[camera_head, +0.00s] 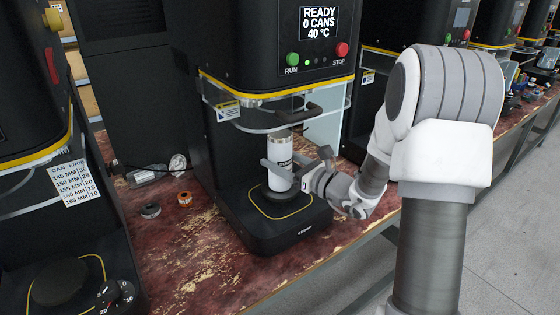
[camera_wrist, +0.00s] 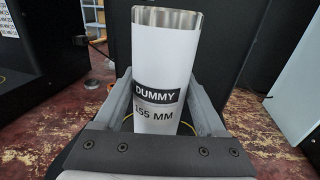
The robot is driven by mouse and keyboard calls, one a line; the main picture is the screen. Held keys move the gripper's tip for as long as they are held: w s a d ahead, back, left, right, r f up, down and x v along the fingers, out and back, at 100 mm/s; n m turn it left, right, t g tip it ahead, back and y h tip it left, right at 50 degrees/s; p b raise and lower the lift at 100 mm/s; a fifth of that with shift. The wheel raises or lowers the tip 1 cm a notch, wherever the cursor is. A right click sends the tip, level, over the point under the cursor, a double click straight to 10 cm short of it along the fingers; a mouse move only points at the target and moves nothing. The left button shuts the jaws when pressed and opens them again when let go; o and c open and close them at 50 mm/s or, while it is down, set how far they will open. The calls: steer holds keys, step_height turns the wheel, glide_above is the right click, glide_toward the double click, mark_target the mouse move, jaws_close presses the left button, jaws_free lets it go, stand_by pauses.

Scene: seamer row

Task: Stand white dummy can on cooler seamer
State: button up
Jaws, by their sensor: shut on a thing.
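The white dummy can (camera_head: 280,160) is upright over the round black pad of the middle seamer (camera_head: 273,200), whose display reads READY, 0 CANS, 40 °C. In the wrist view the can (camera_wrist: 160,60) carries a label, DUMMY and 155 MM, and its open metal rim is up. My gripper (camera_head: 287,170) is shut around the can from the right, with one finger on each side. The can's bottom is close to the pad (camera_head: 280,193); I cannot tell whether it touches. The seamer's head is above the can.
Another seamer (camera_head: 60,270) with a knob and a can-height chart (camera_head: 73,185) stands at the left. Two small rings, grey (camera_head: 150,210) and orange (camera_head: 184,199), and a clear-and-metal item (camera_head: 146,175) lie on the worn red bench. More seamers stand at the right.

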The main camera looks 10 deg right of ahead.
steer(key=shift+f, duration=0.15)
steer(key=o, duration=1.5)
steer(key=shift+r, duration=0.3)
steer(key=p+v, duration=0.1)
steer(key=v, duration=1.1)
steer(key=shift+p, duration=0.4)
